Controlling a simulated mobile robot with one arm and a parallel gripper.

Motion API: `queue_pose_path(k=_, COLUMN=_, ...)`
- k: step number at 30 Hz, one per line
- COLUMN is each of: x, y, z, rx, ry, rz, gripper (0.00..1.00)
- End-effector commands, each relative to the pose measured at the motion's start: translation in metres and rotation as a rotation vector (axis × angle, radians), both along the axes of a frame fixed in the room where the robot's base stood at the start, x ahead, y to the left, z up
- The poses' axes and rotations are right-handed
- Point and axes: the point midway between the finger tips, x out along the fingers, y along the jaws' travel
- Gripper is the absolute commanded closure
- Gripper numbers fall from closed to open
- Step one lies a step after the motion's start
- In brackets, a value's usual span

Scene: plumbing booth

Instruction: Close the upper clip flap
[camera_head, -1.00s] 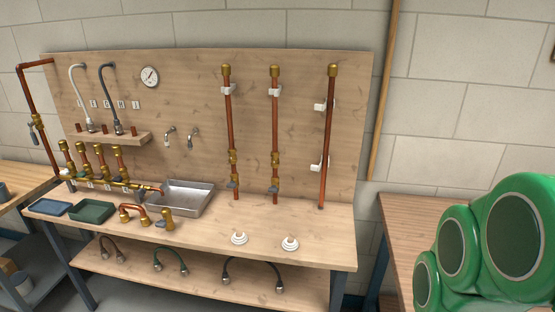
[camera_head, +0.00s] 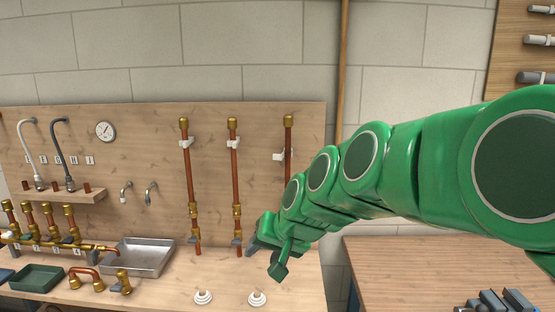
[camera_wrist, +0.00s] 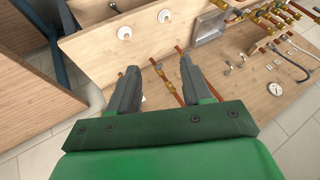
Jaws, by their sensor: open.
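The rightmost copper pipe (camera_head: 288,135) stands upright on the wooden backboard with a brass cap on top. The upper clip (camera_head: 279,156) is white and sits on this pipe, its flap sticking out to the left, open. The lower part of this pipe and its lower clip are hidden behind my arm. My gripper (camera_head: 266,256) is in front of the board, below and left of the upper clip, apart from it. In the wrist view my gripper (camera_wrist: 158,76) is open, with nothing between its fingers. The upper clip cannot be made out there.
Two more copper pipes (camera_head: 191,170) (camera_head: 235,165) with white clips and valves stand to the left. Two white round fittings (camera_head: 203,297) (camera_head: 257,298) lie on the bench front. A metal tray (camera_head: 140,257) is further left. A wooden table (camera_head: 420,262) stands at right.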

Motion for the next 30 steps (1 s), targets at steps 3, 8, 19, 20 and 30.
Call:
queue_pose_path(k=3, x=0.048, y=0.036, z=0.030, rx=0.112, ry=-0.088, rz=-0.035, gripper=0.51)
queue_pose_path(k=8, x=0.108, y=0.075, z=0.070, rx=0.265, ry=-0.193, rz=-0.107, gripper=0.51)
queue_pose_path(k=19, x=0.234, y=0.125, z=0.140, rx=0.584, ry=-0.378, rz=-0.361, gripper=0.51)
queue_pose_path(k=20, x=0.244, y=0.126, z=0.144, rx=0.608, ry=-0.390, rz=-0.388, gripper=0.51)
queue_pose_path(k=30, x=0.337, y=0.124, z=0.158, rx=0.817, ry=-0.519, rz=-0.716, gripper=0.51)
